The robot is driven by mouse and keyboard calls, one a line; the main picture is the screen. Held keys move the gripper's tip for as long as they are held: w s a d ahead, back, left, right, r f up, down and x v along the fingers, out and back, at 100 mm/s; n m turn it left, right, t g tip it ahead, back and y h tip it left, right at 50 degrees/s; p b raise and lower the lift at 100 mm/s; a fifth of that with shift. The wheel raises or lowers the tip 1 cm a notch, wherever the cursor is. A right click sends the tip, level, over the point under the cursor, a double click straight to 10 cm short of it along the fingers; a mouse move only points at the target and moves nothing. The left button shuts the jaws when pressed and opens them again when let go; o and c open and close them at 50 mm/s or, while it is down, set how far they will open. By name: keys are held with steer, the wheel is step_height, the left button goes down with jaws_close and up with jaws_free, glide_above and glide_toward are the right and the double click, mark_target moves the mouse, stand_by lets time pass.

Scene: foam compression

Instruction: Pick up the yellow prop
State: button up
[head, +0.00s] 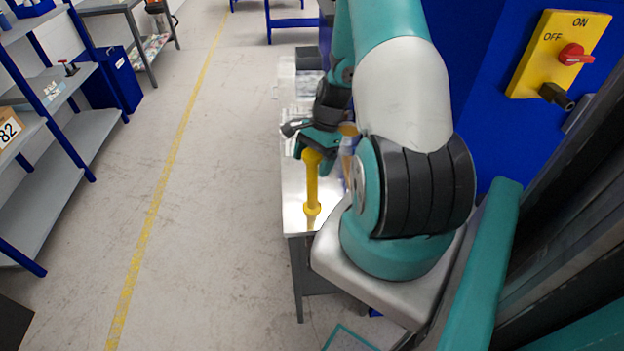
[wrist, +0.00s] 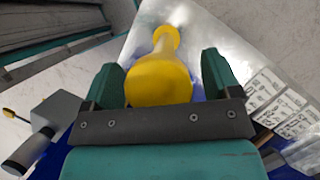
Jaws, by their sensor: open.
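The yellow prop (head: 312,184) stands upright on the shiny metal table (head: 293,205), near its front end. It has a rounded top, a thin stem and a wider foot. In the wrist view the prop (wrist: 160,80) lies between the two green fingers of my gripper (wrist: 163,82). The fingers are apart, with a visible gap on the right side of the prop; the left finger is close to it. In the head view my gripper (head: 318,146) is at the top of the prop, and part of the fingers is hidden by the prop and wrist.
A blue panel with a yellow switch box (head: 560,54) stands at the right. Grey shelves (head: 60,120) are at the left, past an open floor with a yellow line (head: 160,185). Printed sheets (wrist: 280,105) lie on the table right of the prop in the wrist view.

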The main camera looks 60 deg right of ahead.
steer(key=shift+a+f, duration=0.1)
steer(key=shift+f, duration=0.15)
jaws_close()
steer(key=shift+r, duration=0.2)
